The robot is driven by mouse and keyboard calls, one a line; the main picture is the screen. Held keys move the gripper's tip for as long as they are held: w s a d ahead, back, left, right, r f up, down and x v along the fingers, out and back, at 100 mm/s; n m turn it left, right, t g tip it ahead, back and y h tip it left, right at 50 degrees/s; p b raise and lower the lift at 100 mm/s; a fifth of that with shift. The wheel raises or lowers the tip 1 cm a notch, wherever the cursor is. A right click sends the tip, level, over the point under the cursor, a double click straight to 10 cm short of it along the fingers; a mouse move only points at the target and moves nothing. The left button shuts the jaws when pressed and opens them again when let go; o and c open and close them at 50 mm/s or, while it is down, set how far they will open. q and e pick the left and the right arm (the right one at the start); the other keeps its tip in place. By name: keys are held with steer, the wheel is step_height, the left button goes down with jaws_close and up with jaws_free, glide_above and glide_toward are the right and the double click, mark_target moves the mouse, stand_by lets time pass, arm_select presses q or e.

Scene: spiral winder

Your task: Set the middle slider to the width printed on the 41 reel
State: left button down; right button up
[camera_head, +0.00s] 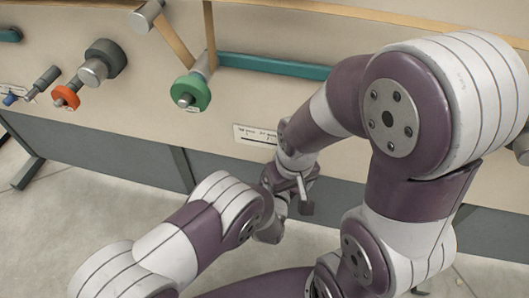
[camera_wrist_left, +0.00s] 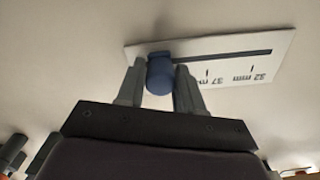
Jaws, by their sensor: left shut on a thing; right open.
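A blue slider knob (camera_wrist_left: 160,75) sits in the dark slot of a white scale plate (camera_wrist_left: 215,62), at the left end of what shows of the slot. My left gripper (camera_wrist_left: 160,88) is shut on this knob. Upside-down marks on the plate read 37 mm and 32 mm, both to the right of the knob; any mark behind the gripper is hidden. In the head view a white plate (camera_head: 255,136) shows on the panel, partly covered by my arm. My right gripper (camera_head: 304,195) is open and empty, below that plate. No reel number 41 is readable.
A green-rimmed roller (camera_head: 190,92) and an orange one (camera_head: 66,97) stick out from the panel. A dark grey roller (camera_head: 104,60) is above them. A blue knob (camera_head: 10,98) is at the far left. A teal bar (camera_head: 270,66) runs above the plate. My arms cross over the floor.

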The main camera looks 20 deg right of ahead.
arm_select(q)
steer(key=shift+s+d, duration=0.2)
steer(key=shift+d, duration=0.05)
steer(key=c, duration=1)
jaws_free()
steer(key=shift+o, duration=0.9)
steer(key=shift+d, duration=0.1)
